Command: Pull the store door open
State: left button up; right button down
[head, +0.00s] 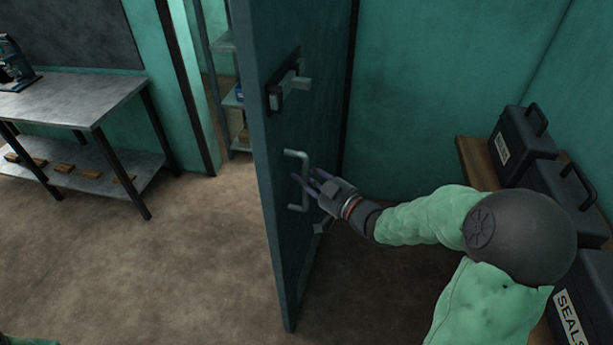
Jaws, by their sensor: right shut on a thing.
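The store door (308,110) is a dark teal panel standing ajar, with a gap on its left through which shelves show. A lever handle on a black plate (275,97) is on its upper part. Below it is a pale vertical pull handle (304,156). My right gripper (306,182) is at the pull handle, with its purple-grey fingers closed around the bar. My left gripper is not in view; only a bit of green shows at the bottom left corner.
A metal table (75,97) with a lower shelf of small brown blocks stands at left. The floor (190,250) left of the door is clear.

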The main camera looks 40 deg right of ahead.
jog(key=c, duration=1)
grip_release()
jog(key=s+d, duration=0.2)
jog(key=s, duration=0.9)
jog(key=shift+s, duration=0.4)
